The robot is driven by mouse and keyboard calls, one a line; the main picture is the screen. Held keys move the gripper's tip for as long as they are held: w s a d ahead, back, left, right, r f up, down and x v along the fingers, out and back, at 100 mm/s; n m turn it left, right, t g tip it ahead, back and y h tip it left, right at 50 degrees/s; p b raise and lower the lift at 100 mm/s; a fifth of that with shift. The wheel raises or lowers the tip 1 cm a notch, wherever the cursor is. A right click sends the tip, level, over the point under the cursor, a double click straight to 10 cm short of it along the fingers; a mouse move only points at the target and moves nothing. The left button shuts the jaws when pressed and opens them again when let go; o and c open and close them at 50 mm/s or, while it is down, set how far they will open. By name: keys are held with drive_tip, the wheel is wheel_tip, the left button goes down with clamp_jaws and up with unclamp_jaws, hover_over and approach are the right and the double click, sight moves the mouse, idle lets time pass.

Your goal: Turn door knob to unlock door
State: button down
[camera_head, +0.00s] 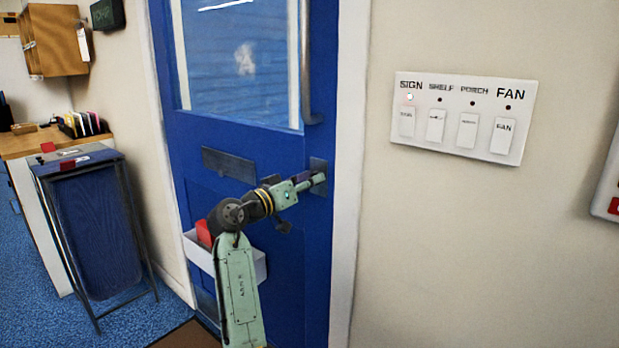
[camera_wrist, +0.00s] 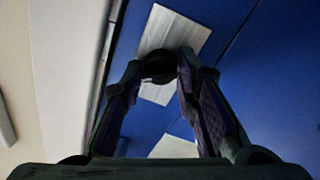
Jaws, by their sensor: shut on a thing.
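The blue door (camera_head: 290,230) stands in its white frame and looks closed, with a window in its upper half. The dark door knob (camera_wrist: 160,66) sits on a light metal plate (camera_wrist: 175,32) near the door's edge. My gripper (camera_head: 318,180) reaches the plate from the left in the head view. In the wrist view, the two fingertips of my gripper (camera_wrist: 160,72) are on either side of the knob and shut on it. In the head view the knob is mostly hidden by the fingers. I cannot tell how far the knob is turned.
A vertical pull handle (camera_head: 305,70) is above the knob. A mail slot plate (camera_head: 228,164) and a white box (camera_head: 258,262) are on the door. A panel of labelled switches (camera_head: 463,118) is on the wall to the right. A blue hamper (camera_head: 95,225) stands to the left.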

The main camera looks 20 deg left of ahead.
drive_tip(key=n+p, duration=0.3)
drive_tip(key=n, duration=0.3)
drive_tip(key=n+y+p, duration=0.1)
drive_tip(key=n+p, duration=0.2)
drive_tip(key=n, duration=0.3)
drive_tip(key=shift+a+t+p, duration=0.1)
drive_tip(key=shift+t+p, duration=0.2)
drive_tip(key=shift+t, duration=0.1)
drive_tip(key=shift+f, duration=0.15)
drive_tip(key=c, duration=1.3)
unclamp_jaws()
